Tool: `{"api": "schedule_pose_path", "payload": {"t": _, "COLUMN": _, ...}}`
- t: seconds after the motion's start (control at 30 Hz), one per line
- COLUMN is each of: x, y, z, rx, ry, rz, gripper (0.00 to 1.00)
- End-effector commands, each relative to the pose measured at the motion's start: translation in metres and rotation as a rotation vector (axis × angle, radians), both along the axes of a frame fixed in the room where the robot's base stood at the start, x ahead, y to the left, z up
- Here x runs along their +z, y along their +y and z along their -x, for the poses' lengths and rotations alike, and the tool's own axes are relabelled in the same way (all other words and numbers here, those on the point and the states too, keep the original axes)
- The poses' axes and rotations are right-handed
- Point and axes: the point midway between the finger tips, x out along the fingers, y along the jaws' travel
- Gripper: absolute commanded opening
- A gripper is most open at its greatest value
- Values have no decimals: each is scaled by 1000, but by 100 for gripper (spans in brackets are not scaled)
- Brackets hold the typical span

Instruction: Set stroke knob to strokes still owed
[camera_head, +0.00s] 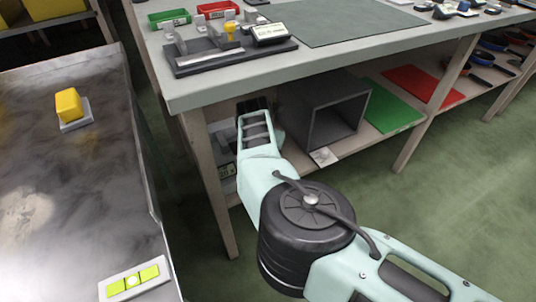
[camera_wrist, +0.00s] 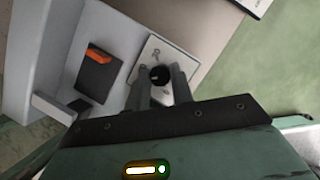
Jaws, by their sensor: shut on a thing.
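In the wrist view, a round black knob (camera_wrist: 160,75) sits on a white plate with a small dark mark (camera_wrist: 155,52). My gripper (camera_wrist: 160,84) has one finger on each side of the knob and is shut on it. The knob's pointer and any scale numbers cannot be read. In the head view, my gripper (camera_head: 254,108) reaches under the bench top, and its tips and the knob are hidden there. A small grey unit with a display (camera_head: 226,171) shows beside my arm on the lower shelf; its digits are too small to read.
Beside the knob plate is a dark panel with an orange switch (camera_wrist: 98,54). The bench top (camera_head: 190,95) overhangs my arm. An open grey box (camera_head: 335,125) stands close right of my gripper. A metal surface (camera_head: 75,180) with a yellow block (camera_head: 68,104) lies left.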

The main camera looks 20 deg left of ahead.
Motion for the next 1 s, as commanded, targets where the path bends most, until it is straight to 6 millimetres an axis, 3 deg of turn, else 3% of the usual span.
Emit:
{"api": "schedule_pose_path", "payload": {"t": 0.03, "x": -7, "y": 1, "z": 0, "rx": -43, "ry": 1, "rz": 1, "gripper": 0}}
{"api": "schedule_pose_path", "payload": {"t": 0.5, "x": -5, "y": 2, "z": -1, "rx": -381, "ry": 2, "rz": -1, "gripper": 0}}
{"api": "schedule_pose_path", "payload": {"t": 1.0, "x": -2, "y": 2, "z": 1, "rx": -479, "ry": 5, "rz": 0, "gripper": 0}}
